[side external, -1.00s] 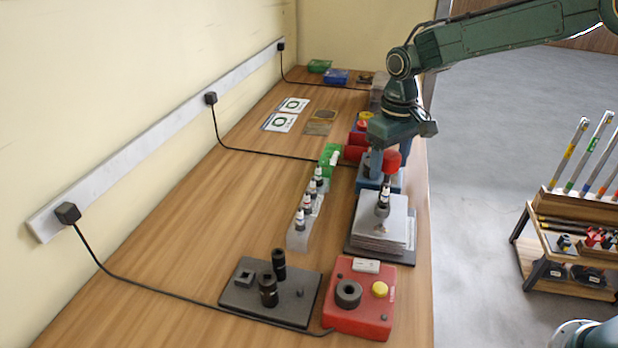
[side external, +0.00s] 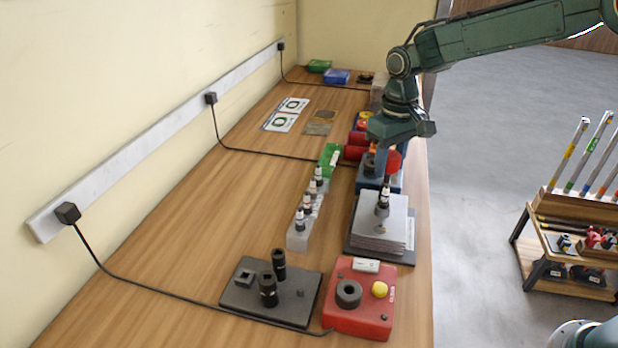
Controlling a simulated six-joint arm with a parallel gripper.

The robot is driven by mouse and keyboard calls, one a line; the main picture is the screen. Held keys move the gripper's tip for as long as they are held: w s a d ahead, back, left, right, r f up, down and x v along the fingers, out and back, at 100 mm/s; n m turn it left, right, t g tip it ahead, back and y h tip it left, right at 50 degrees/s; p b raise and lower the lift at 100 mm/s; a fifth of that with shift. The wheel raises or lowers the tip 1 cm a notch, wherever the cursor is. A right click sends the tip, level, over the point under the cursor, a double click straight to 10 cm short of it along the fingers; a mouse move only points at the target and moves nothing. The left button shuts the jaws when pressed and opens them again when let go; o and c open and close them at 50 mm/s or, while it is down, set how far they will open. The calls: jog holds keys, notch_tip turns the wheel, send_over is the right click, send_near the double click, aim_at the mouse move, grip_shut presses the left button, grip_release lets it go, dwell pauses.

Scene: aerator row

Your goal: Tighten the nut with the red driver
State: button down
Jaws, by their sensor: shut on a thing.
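The red driver (side external: 394,161) stands roughly upright, its red handle just below my gripper (side external: 391,152). My gripper is shut on the red driver; the fingertips are mostly hidden by the hand and handle. The driver's shaft runs down to a dark socket end (side external: 383,208) over a stack of pale plates (side external: 377,238). The nut cannot be made out; the dark end and its small size hide it.
A red box with a yellow button (side external: 362,318) and a dark tray with black sockets (side external: 240,296) stand at the front. A rack of small white-topped bottles (side external: 297,240) is left of the plates. Cables cross the table; its left middle is clear.

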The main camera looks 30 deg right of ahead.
jog(key=shift+m, duration=0.7)
jog(key=shift+n, duration=0.4)
jog(key=c, duration=1.4)
grip_release()
jog(key=shift+c, duration=0.2)
jog(key=c, duration=0.7)
jog(key=shift+c, duration=0.2)
jog(key=shift+r, duration=0.15)
jog(key=shift+r, duration=2.1)
jog(key=shift+r, duration=0.1)
